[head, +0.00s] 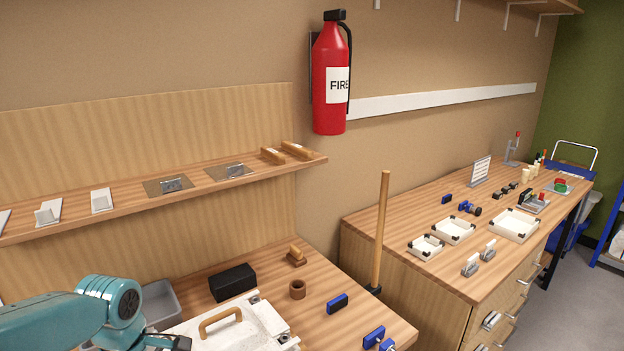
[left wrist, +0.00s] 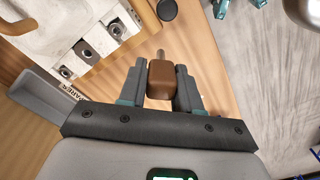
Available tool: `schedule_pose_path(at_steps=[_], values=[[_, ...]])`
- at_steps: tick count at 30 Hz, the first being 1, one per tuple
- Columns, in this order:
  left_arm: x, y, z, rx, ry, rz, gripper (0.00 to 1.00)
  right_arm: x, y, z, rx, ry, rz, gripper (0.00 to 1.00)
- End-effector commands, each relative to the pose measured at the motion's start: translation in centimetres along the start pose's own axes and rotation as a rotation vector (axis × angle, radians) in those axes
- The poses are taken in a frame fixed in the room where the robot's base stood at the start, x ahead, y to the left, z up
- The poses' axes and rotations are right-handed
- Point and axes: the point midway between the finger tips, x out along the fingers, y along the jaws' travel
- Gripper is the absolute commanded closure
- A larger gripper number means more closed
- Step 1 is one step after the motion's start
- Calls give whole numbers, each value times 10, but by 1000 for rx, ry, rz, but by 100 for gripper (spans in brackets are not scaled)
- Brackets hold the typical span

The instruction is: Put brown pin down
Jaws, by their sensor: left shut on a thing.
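The brown pin (left wrist: 161,82) shows in the left wrist view as a brown block with a thin grey shaft sticking out at its far end. My left gripper (left wrist: 160,78) is shut on the brown block, one dark finger on each side. Wooden tabletop lies behind the pin; how high the pin is held above it cannot be told. In the head view my left arm comes in at the lower left, its gripper (head: 170,343) cut off by the bottom edge, and the pin is hidden there. My right gripper is not seen.
A white case (head: 250,325) with a brown handle and dark fittings lies on the near table, also in the left wrist view (left wrist: 50,28). Beside it are a black block (head: 232,282), a brown ring (head: 297,289) and a blue block (head: 338,303). Bare wood surrounds the ring.

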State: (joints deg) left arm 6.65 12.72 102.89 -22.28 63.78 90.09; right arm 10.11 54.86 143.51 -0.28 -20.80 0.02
Motion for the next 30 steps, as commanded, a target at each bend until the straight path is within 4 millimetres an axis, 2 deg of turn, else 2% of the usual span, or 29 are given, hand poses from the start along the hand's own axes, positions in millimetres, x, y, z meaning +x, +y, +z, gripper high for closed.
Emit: schedule_pose_path(at_steps=[1,4,7,12,15,21,24,30], values=[[15,3,11,31,0,-3,100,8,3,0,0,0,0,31],[35,10,31,124,0,-3,100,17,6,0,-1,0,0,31],[59,18,54,296,0,-4,100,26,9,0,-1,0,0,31],[97,28,91,690,0,-4,100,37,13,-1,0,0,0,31],[112,32,105,927,0,-3,100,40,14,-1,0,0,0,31],[118,40,111,1298,0,0,100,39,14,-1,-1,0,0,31],[118,43,111,1421,1,0,100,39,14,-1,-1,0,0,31],[118,45,111,1519,1,0,100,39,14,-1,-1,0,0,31]])
